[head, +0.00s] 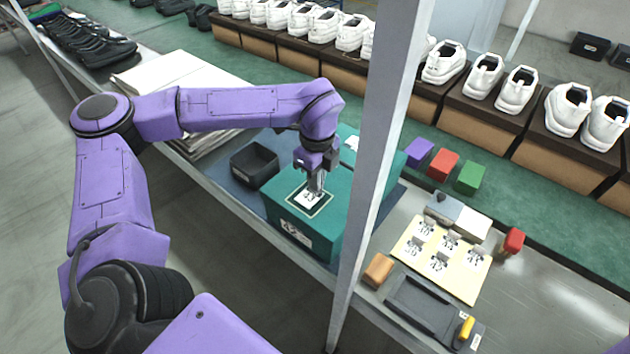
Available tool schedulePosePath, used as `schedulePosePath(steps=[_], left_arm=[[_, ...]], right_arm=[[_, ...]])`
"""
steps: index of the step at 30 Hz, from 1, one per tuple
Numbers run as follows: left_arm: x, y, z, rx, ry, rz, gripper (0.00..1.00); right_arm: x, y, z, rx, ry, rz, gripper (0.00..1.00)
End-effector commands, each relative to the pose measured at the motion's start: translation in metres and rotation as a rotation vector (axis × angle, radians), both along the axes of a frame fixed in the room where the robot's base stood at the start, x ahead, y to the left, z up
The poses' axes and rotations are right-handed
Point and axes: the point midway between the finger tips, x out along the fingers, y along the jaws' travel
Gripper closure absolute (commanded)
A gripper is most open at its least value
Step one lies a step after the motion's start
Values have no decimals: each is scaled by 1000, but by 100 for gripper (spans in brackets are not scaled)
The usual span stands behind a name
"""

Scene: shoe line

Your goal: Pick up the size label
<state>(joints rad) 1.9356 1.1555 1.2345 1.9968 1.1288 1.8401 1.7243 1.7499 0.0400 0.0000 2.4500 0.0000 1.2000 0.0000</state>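Several white size labels with dark print stand on a cream sheet (464,272) at the right of the bench; one of them is a front label (438,262). Another white label (308,198) with dark print shows inside a dark square with a pale outline on top of a teal shoe box (330,222). My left gripper (315,190) points down over this square, its fingertips right at that label. The fingers look close together, but whether they grip the label is too small to tell. My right gripper is not in view.
A grey post (377,150) rises between the box and the label sheet. A black open tray (254,165) sits left of the box. A dark tray (418,308), orange block (379,270) and red object (513,241) surround the sheet. White shoes line the conveyor behind.

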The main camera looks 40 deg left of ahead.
Motion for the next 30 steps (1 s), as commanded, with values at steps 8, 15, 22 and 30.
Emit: schedulePosePath(steps=[8,15,22,30], left_arm=[[-23,-6,54,-1,-11,-2,100],[-88,-22,100,-1,-9,-3,100],[-128,-32,121,0,-4,-1,100],[-136,-34,125,0,-1,0,100]], right_arm=[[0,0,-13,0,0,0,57],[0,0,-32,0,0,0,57],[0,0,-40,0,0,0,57],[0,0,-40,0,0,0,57]])
